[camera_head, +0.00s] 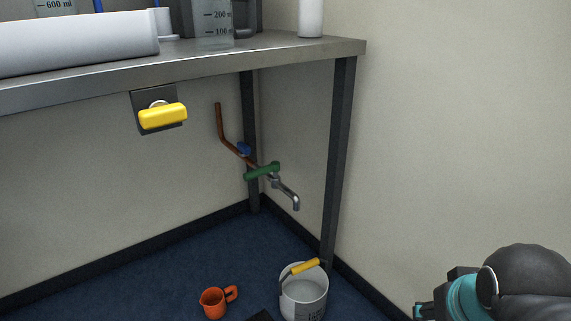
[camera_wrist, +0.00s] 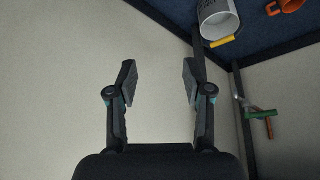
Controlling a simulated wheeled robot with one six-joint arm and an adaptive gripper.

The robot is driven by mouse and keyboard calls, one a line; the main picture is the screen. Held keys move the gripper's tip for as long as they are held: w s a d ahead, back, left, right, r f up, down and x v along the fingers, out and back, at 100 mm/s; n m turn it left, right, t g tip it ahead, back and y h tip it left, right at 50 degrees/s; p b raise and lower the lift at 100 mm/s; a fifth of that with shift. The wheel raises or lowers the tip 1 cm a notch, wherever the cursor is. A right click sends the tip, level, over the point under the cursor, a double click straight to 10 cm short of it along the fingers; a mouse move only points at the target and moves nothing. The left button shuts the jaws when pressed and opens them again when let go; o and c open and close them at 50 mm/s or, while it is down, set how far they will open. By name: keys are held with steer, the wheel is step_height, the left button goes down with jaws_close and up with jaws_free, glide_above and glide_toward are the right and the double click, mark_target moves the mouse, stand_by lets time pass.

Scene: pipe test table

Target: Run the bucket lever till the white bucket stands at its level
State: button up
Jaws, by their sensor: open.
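The white bucket (camera_head: 303,294) stands on the blue floor near the table's right leg, with a yellow grip on its handle. It also shows at the top of the wrist view (camera_wrist: 217,20), upside down there. A tap on the wall has a green lever (camera_head: 262,171) and a spout (camera_head: 290,196) above and left of the bucket. A yellow lever (camera_head: 163,116) sits on a dark plate under the table's front edge. Which lever is the bucket lever, I cannot tell. My gripper (camera_wrist: 157,82) is open and empty, pointing at bare wall. My arm shows at the lower right of the head view.
An orange jug (camera_head: 217,302) stands on the floor left of the bucket. The metal table (camera_head: 200,67) carries a white cylinder (camera_head: 75,43) and a measuring beaker (camera_head: 214,25). The right wall bounds the space.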

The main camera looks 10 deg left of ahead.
steer(key=w+a+r+n+g+h+p, duration=0.1)
steer(key=w+a+r+n+h, duration=0.15)
steer(key=w, duration=0.45)
steer(key=w+a+r+n+h+p, duration=0.1)
steer(key=w+a+n, duration=0.25)
steer(key=w, duration=0.35)
steer(key=n+t+h+p, duration=0.2)
steer(key=n+t+p, duration=0.1)
steer(key=n+t, duration=0.85)
glide_toward(254, 174)
steer(key=shift+n+g, duration=0.65)
steer(key=shift+n, duration=0.3)
steer(key=x, duration=0.7)
steer(key=a+x, duration=0.1)
steer(key=x, duration=0.3)
steer(key=shift+w+r, duration=0.2)
steer(key=shift+w, duration=0.05)
jaws_close()
